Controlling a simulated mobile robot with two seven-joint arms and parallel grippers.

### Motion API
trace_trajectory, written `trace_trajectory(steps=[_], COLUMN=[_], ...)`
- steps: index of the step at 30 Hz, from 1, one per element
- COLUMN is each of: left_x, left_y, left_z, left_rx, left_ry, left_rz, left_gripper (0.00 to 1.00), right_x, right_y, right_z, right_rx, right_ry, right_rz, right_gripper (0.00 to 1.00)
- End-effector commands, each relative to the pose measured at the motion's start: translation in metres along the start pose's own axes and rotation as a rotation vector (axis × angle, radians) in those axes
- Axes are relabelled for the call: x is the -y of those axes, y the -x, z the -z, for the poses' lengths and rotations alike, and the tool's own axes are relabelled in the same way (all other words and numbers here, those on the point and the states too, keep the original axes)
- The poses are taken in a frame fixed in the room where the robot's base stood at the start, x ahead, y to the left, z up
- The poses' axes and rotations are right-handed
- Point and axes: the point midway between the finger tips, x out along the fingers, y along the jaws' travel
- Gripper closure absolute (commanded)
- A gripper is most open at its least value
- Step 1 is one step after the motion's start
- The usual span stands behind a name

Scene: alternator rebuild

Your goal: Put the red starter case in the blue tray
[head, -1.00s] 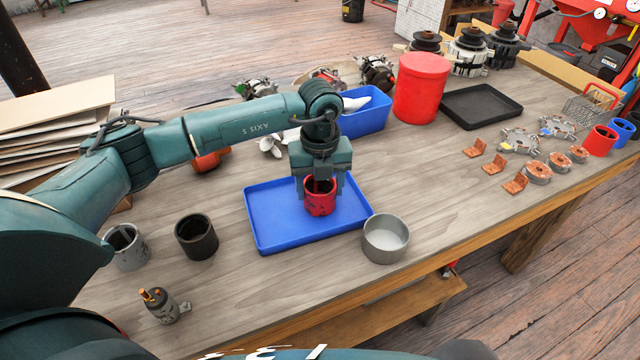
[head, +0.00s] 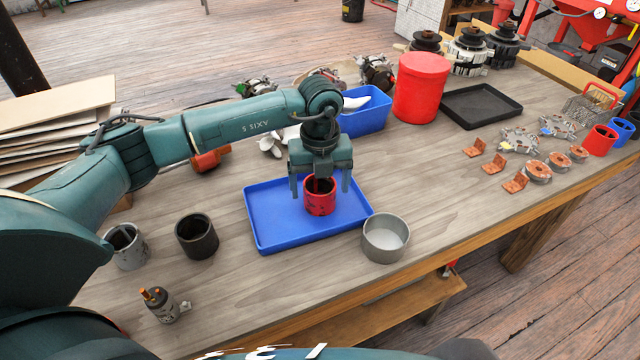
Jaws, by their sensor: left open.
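The red starter case (head: 320,199) is a short open cylinder with dark marks. It stands upright in the blue tray (head: 275,232), right of the tray's middle. My left gripper (head: 320,188) is directly above and around the case, pointing down. Its fingers are spread wide, one on each side, with a gap to the case. The gripper hides part of the case's top and the tray's back edge. My right gripper is not in view.
A grey metal bowl (head: 386,240) stands close to the tray's front right corner. A black cylinder (head: 197,236), a grey cylinder (head: 126,246) and a small solenoid-like part (head: 160,304) stand to the left. A blue bin (head: 366,112) and large red canister (head: 421,88) stand behind.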

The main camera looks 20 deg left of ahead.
Motion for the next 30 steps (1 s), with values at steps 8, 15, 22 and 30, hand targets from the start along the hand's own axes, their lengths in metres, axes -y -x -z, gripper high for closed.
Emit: trace_trajectory(steps=[8,15,22,30], left_x=[0.001,0.0,0.0,0.0], left_y=[0.056,0.1,0.116,0.116], left_z=[-0.001,-0.001,0.0,0.0], left_rx=[0.005,0.002,0.001,0.001], left_ry=[-0.001,0.0,0.0,0.0], left_rz=[0.004,0.002,0.0,0.0], left_gripper=[0.18,0.18,0.18,0.18], right_x=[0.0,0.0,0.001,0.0], right_y=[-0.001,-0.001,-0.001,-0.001], right_z=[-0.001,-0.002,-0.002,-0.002], right_rx=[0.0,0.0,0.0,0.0], right_ry=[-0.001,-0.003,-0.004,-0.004], right_rz=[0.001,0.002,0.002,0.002], right_gripper=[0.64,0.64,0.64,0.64])
